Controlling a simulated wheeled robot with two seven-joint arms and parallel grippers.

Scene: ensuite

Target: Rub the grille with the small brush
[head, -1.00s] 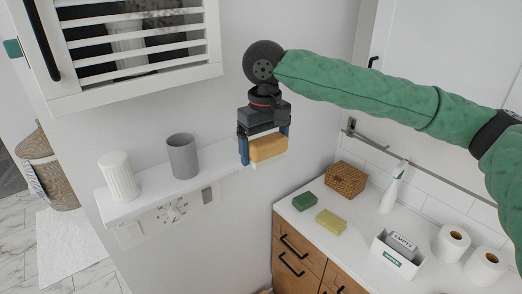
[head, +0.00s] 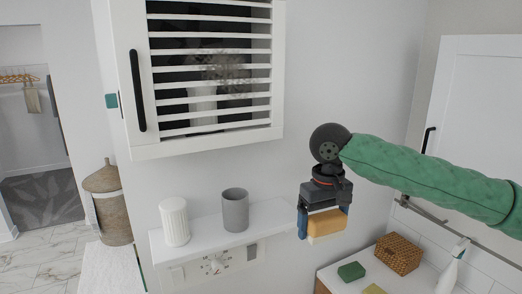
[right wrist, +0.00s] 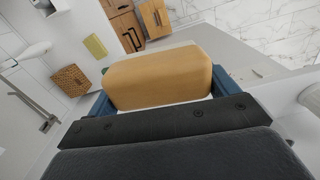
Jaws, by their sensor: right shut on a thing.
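The grille (head: 212,88) is the white slatted front of a wall cabinet, at the upper middle of the head view. A greyish-brown smudge (head: 228,68) shows on its right half. My right gripper (head: 323,230) is shut on the small brush (head: 326,222), a tan block with a pale underside. The brush also fills the middle of the right wrist view (right wrist: 158,80). It hangs below and to the right of the grille in the picture, apart from it. My left gripper is not in view.
A wall shelf (head: 275,218) below the cabinet holds a white ribbed cup (head: 174,222) and a grey cup (head: 235,210). A counter at the lower right holds a green sponge (head: 351,271), a wicker box (head: 398,254) and a spray bottle (head: 453,268). The cabinet has a black handle (head: 137,90).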

